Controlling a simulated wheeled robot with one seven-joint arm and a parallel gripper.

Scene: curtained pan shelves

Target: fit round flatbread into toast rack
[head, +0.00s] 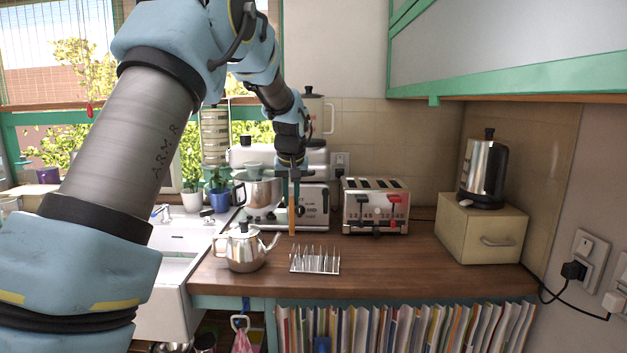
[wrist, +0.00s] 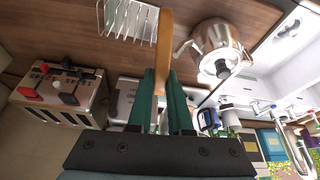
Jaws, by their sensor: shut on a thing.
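My gripper (head: 291,178) points down above the counter, its green fingers shut on the round flatbread (head: 292,220). The flatbread is tan and seen nearly edge-on, hanging below the fingertips. In the wrist view the flatbread (wrist: 164,45) extends out from between the fingers (wrist: 162,100). The metal toast rack (head: 315,264) stands on the counter, slightly to the right of and below the flatbread in the head view. In the wrist view the rack (wrist: 127,18) lies left of the flatbread. Flatbread and rack look apart. Its slots look empty.
A steel teapot (head: 244,248) stands left of the rack, its spout towards the flatbread. A bread bin (head: 481,230) with a kettle (head: 482,170) is at right. The counter (head: 400,257) right of the rack is clear.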

